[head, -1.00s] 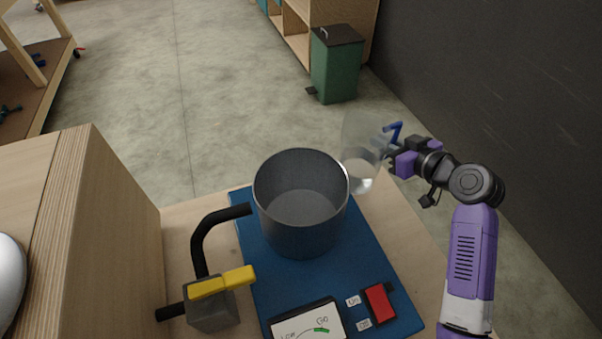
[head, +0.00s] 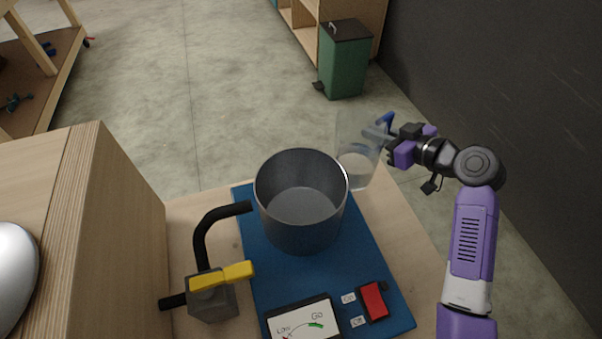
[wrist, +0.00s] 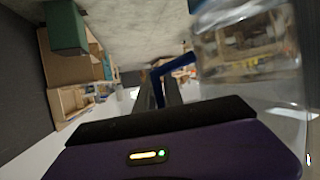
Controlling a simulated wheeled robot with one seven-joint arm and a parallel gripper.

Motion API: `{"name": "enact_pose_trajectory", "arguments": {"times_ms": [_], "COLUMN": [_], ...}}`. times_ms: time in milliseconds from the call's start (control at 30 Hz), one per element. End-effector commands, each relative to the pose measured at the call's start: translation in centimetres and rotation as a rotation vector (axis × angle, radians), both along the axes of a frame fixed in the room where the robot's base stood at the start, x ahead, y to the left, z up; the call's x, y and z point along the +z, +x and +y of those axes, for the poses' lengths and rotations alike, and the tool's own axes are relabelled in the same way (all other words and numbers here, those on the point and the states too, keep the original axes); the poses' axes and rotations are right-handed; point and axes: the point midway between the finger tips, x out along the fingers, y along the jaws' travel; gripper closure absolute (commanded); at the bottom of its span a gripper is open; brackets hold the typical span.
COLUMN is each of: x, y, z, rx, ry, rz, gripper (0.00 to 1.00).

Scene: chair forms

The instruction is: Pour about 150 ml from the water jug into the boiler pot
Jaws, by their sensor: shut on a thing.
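The boiler pot (head: 300,225) is a dark grey, open pot standing on a blue board (head: 365,270); no liquid can be made out inside it. The water jug (head: 355,150) is clear, with a blue handle (head: 386,124) and a pale layer low inside it. It is close behind the pot's right side and looks nearly upright. My gripper (head: 391,143) is right of the jug, shut on its handle. In the wrist view the blue handle (wrist: 172,68) meets the fingers and the jug (wrist: 250,45) fills the upper right. Whether the jug's base touches the bench is unclear.
A black pipe (head: 203,235) and a valve with a yellow lever (head: 222,277) stand left of the pot. A gauge (head: 303,322) and red switch (head: 373,301) sit in front. A wooden cabinet (head: 120,240) is at left, a green bin (head: 343,65) behind.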

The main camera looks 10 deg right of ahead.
Motion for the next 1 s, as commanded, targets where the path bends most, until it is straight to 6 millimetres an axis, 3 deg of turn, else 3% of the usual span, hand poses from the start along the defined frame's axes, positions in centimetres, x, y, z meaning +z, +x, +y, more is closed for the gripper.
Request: {"name": "enact_pose_trajectory", "arguments": {"times_ms": [33,267,333,633,700,1000], "x": [2.1,7.4,7.0,10.3,11.8,14.1], "y": [0.0,-0.1,-0.3,-0.7,-1.1,-1.9], "z": [0.1,0.2,0.5,1.4,1.9,3.2], "rx": [0.001,0.001,0.003,0.003,0.003,0.003], "ry": [-0.016,-0.108,-0.149,-0.312,-0.376,-0.54], "rz": [-0.015,-0.071,-0.094,-0.195,-0.236,-0.334], "gripper": [1.0,1.0,1.0,1.0,1.0,1.0]}}
